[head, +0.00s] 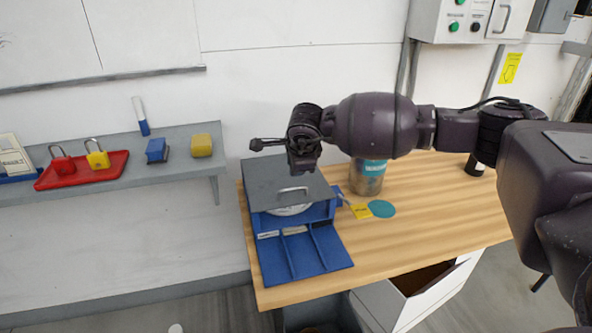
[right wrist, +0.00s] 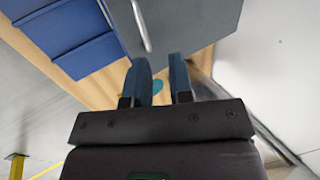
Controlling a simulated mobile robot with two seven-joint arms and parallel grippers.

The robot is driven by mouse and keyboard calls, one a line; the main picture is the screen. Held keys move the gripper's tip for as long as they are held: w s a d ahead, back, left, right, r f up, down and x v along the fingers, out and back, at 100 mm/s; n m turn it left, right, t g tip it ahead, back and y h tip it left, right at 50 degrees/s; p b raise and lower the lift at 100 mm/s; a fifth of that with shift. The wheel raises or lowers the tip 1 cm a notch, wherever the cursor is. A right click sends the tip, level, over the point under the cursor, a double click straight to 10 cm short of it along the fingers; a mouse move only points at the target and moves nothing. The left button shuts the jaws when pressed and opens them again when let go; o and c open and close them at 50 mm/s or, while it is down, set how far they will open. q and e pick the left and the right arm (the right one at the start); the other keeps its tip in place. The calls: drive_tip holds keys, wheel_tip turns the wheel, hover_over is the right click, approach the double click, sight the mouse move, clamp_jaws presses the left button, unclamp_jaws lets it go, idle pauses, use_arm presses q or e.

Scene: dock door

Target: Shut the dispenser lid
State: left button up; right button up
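The dispenser is a blue box (head: 325,212) on the wooden table, with a grey lid (head: 262,180) that has a pale bar handle (head: 293,190). The lid looks partly raised at its front; a white round thing shows in the gap beneath it. My right gripper (head: 302,170) hangs over the lid, behind the handle in the head view. In the right wrist view its two fingers (right wrist: 160,60) are apart with nothing between them. The lid (right wrist: 195,18) and handle (right wrist: 141,25) lie beyond the fingertips there; contact cannot be told. My left gripper is not in view.
A blue compartment tray (head: 305,262) extends from the dispenser's front. A can (head: 367,178), a yellow note (head: 361,211) and a teal disc (head: 381,208) are to its right. A grey shelf (head: 110,165) holding a red tray (head: 82,171) with padlocks is at left.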

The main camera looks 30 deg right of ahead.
drive_tip(key=v, duration=0.6)
drive_tip(key=shift+s+r+p, duration=0.25)
drive_tip(key=shift+r+p, duration=0.15)
drive_tip(key=shift+p, duration=0.05)
